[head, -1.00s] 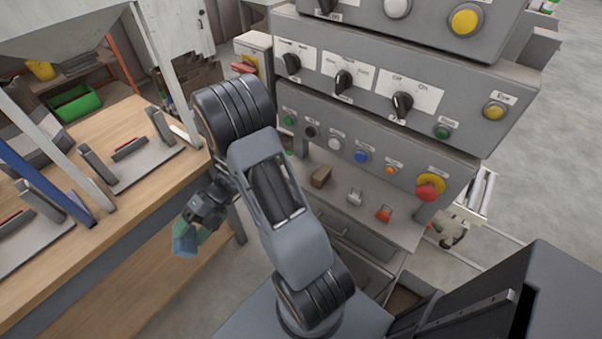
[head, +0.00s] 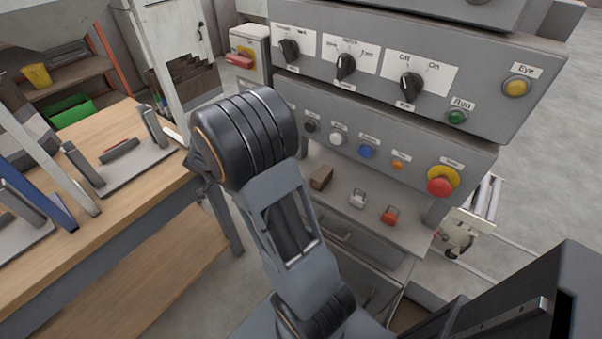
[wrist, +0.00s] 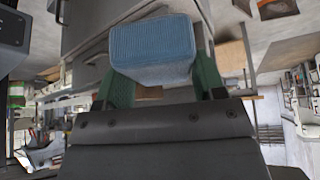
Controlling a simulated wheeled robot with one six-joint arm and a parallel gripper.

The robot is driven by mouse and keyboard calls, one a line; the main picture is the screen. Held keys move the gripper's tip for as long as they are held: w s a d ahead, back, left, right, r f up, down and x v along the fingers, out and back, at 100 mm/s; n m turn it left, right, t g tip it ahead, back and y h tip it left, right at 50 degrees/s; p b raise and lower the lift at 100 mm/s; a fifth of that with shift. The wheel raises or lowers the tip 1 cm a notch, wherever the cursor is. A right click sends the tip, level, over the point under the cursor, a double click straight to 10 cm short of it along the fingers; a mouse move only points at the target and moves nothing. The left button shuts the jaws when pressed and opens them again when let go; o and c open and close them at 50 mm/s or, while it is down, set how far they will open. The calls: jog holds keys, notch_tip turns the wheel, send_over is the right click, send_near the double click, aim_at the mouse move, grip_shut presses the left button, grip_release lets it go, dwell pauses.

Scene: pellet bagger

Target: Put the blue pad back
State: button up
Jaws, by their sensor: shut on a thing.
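The blue pad (wrist: 152,38) is a ribbed blue block with a pale grey side. In the wrist view it sits between the two green fingers of my gripper (wrist: 165,82), which is shut on it. The pad appears clear of any surface. In the head view my arm hides the pad and the gripper's fingers; only a dark bit of the wrist shows left of the large black arm joint.
A wooden bench (head: 125,215) with grey fixtures stands at left. A grey control panel (head: 470,100) with knobs and buttons fills the middle and right. Below it, a shelf (head: 335,205) holds a brown block (head: 321,178) and small white and red items.

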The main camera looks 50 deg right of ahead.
jog(key=s+d, duration=0.1)
jog(key=d, duration=0.3)
jog(key=s+d+p, duration=0.1)
jog(key=d, duration=0.3)
jog(key=s+d, duration=0.1)
jog(key=d, duration=0.4)
jog(key=shift+s+r+p, duration=0.2)
jog(key=shift+p, duration=0.1)
jog(key=shift+s+d+p, duration=0.15)
jog(key=shift+s+d, duration=0.05)
jog(key=shift+d, duration=0.45)
jog(key=shift+s+d+p, duration=0.1)
jog(key=shift+s+d, duration=0.15)
jog(key=shift+d, duration=0.4)
jog(key=shift+s+d+p, duration=0.15)
jog(key=shift+s+d, duration=0.05)
jog(key=shift+d, duration=0.45)
jog(key=shift+s+d+f, duration=0.1)
jog(key=shift+d, duration=0.2)
jog(key=shift+a+f, duration=0.1)
jog(key=shift+f, duration=0.15)
jog(key=o, duration=0.6)
jog(key=shift+r, duration=0.1)
